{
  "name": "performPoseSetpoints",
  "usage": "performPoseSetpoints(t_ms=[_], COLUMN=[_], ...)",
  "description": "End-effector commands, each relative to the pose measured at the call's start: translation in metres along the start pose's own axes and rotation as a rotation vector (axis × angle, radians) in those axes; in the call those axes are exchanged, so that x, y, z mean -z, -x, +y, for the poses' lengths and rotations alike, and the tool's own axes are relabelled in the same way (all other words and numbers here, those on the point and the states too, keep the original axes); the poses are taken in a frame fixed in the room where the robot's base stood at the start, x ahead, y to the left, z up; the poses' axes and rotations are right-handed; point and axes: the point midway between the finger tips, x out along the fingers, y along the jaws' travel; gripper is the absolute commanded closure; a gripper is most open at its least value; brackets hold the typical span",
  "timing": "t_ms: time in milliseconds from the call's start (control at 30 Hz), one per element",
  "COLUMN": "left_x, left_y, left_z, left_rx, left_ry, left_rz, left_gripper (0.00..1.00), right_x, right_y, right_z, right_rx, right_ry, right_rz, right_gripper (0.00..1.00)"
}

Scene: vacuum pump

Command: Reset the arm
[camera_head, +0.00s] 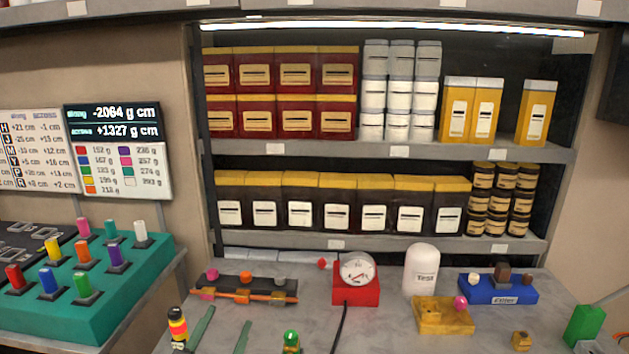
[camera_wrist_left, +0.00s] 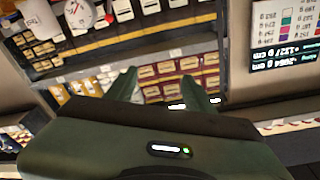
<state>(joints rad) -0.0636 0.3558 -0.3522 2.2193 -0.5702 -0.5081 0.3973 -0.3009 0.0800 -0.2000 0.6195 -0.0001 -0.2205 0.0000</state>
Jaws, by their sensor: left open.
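My left gripper (camera_head: 224,326) is at the bottom of the head view, low over the near left part of the grey bench (camera_head: 385,325). Its two dark green fingers point away from me and stand apart with nothing between them. In the left wrist view the same gripper (camera_wrist_left: 160,88) is open and empty. That view is turned over, with stocked shelves and part of the sign beyond the fingers. My right gripper is not seen.
Near the left gripper are a dark bottle (camera_head: 177,325) and a rack with an orange rod (camera_head: 243,295). Further right are a red gauge (camera_head: 356,285), a white Test cylinder (camera_head: 421,265), a yellow block (camera_head: 443,318), a blue Filter block (camera_head: 497,293) and a green box (camera_head: 584,325).

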Motion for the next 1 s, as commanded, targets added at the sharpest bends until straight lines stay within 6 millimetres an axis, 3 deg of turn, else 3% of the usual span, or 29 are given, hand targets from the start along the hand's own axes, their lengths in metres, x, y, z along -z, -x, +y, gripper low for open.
performPoseSetpoints(t_ms=[33,100,200,300,500,767,1000], left_x=[-0.036,-0.082,-0.134,-0.166,-0.196,-0.205,-0.264], left_y=[0.018,0.047,0.097,0.143,0.218,0.298,0.294], left_z=[-0.001,0.001,0.013,0.027,0.053,0.079,0.105], left_rx=[0.022,0.032,0.010,-0.033,-0.134,-0.271,-0.288], left_ry=[0.053,0.107,0.166,0.204,0.254,0.302,0.298], left_rz=[-0.152,-0.353,-0.616,-0.814,-1.085,-1.333,-1.369], left_gripper=[0.47,0.47,0.47,0.47,0.47,0.47,0.47], right_x=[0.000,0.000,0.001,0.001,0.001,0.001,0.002], right_y=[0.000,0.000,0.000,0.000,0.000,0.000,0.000], right_z=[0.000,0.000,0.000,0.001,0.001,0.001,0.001], right_rx=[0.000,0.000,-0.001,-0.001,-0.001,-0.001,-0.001], right_ry=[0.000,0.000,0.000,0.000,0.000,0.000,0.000], right_rz=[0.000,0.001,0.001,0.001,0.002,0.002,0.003], right_gripper=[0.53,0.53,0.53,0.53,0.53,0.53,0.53])
